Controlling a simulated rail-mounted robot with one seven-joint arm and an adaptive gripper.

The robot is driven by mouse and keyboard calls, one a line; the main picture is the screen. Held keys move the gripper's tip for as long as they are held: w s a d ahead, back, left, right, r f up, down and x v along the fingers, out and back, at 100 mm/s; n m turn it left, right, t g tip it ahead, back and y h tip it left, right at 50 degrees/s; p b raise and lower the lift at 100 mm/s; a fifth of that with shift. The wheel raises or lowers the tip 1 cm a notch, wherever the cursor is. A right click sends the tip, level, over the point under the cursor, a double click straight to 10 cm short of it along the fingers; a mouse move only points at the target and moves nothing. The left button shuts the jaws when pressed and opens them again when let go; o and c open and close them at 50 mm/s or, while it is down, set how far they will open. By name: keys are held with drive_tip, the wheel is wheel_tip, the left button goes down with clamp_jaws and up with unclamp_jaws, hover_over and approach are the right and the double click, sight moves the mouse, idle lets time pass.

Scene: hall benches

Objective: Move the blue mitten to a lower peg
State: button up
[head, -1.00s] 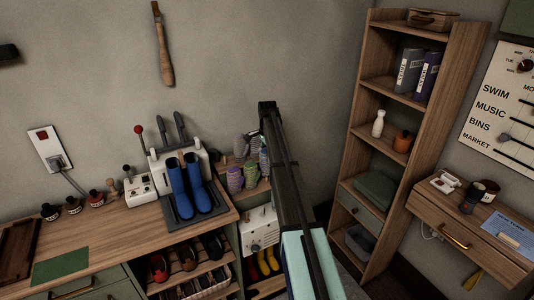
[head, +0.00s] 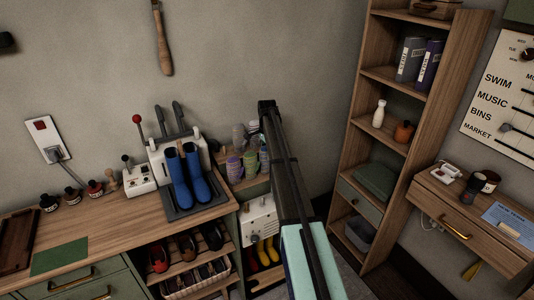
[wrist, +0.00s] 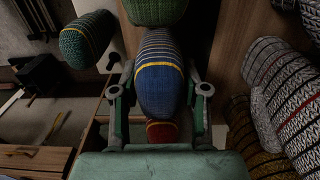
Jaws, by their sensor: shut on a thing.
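The blue mitten (wrist: 160,88) has a yellow band and a pale striped part above it. In the wrist view it lies between the two fingers of my gripper (wrist: 157,80), which is shut on it. A green mitten (wrist: 155,10) is just above it, and a red mitten (wrist: 162,132) shows below, partly hidden by my gripper. A teal mitten with a yellow band (wrist: 86,36) is to the left. No peg shows clearly. In the head view my arm hides the gripper and the blue mitten.
Grey knitted mittens (wrist: 280,95) crowd the right of the wrist view. Blue boots (head: 187,178) stand on the bench (head: 115,225). A tall shelf (head: 365,125) is to the right.

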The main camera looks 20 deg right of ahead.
drive_tip(key=shift+f, duration=0.25)
idle(0.3)
drive_tip(key=o, duration=1.2)
drive_tip(key=shift+o, duration=0.2)
wheel_tip(320, 180, up, 12)
wheel_tip(320, 180, up, 8)
drive_tip(key=p, duration=0.3)
drive_tip(key=shift+p, duration=0.4)
drive_tip(key=shift+f, duration=0.1)
